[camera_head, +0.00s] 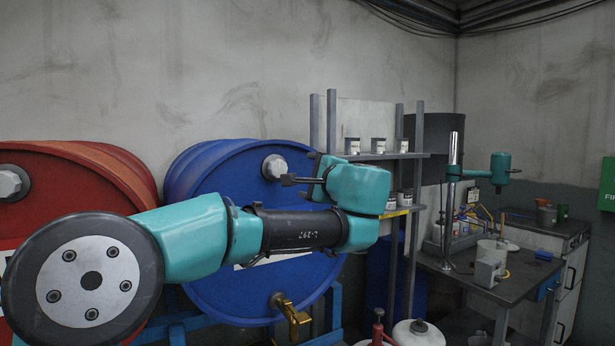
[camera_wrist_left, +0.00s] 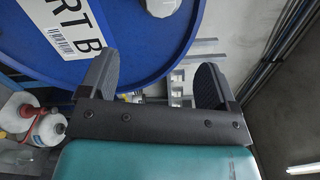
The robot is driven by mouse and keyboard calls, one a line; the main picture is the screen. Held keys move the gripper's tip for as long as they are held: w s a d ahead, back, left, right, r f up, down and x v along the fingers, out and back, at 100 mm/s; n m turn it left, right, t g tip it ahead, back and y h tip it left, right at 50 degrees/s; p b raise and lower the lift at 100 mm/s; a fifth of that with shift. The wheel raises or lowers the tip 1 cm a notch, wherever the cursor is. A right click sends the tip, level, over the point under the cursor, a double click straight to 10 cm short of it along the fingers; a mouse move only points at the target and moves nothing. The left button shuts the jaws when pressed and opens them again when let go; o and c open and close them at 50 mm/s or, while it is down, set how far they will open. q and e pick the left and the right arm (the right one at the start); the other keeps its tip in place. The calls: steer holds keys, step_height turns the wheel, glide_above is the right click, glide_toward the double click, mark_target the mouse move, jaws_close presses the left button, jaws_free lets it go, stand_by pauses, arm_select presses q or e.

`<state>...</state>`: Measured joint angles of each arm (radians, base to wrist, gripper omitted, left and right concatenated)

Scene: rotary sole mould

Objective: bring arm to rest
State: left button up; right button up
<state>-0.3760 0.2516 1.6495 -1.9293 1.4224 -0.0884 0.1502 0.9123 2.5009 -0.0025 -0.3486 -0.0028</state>
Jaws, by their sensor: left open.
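My left arm is teal and black and reaches in from the left across the front of the drums. My left gripper (camera_head: 303,179) is at its far end, in front of the blue drum (camera_head: 235,175), with its fingers toward the left. In the left wrist view my left gripper (camera_wrist_left: 154,82) shows two dark fingers spread wide with nothing between them. The blue drum (camera_wrist_left: 140,55), with a white lettered label (camera_wrist_left: 70,25), fills the top of that view beyond the fingers. Whether the fingers touch the drum is unclear; they look apart. My right gripper is not in view.
A red drum (camera_head: 110,165) lies left of the blue one. A brass tap (camera_head: 290,308) sits low on the blue drum. A shelf (camera_head: 375,156) with small cans stands right, then a workbench (camera_head: 528,270). White bottles with red tops (camera_wrist_left: 45,130) show in the left wrist view.

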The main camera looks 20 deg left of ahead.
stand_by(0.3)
arm_select(q)
steer(key=w+d+f+m+g+h, duration=0.1)
steer(key=w+f+h, duration=0.15)
steer(key=f, duration=0.75)
steer(key=w+d+f+m+g+h, duration=0.1)
steer(key=w+f+h, duration=0.15)
steer(key=f, duration=0.75)
steer(key=w+d+f+m+g+h, duration=0.1)
steer(key=w+f+h, duration=0.15)
steer(key=f, duration=0.85)
steer(key=s+d+f+n+g+h, duration=0.1)
steer(key=s+f+g+h, duration=0.25)
steer(key=f, duration=0.85)
steer(key=s+d+f+n+g+h, duration=0.15)
steer(key=s+f, duration=0.25)
steer(key=f, duration=0.7)
steer(key=s+d+f+n+g+h, duration=0.1)
steer(key=s+f+n+h, duration=0.5)
steer(key=s+f, duration=1.9)
steer(key=s+n, duration=0.1)
steer(key=n, duration=0.5)
steer(key=shift+g, duration=0.3)
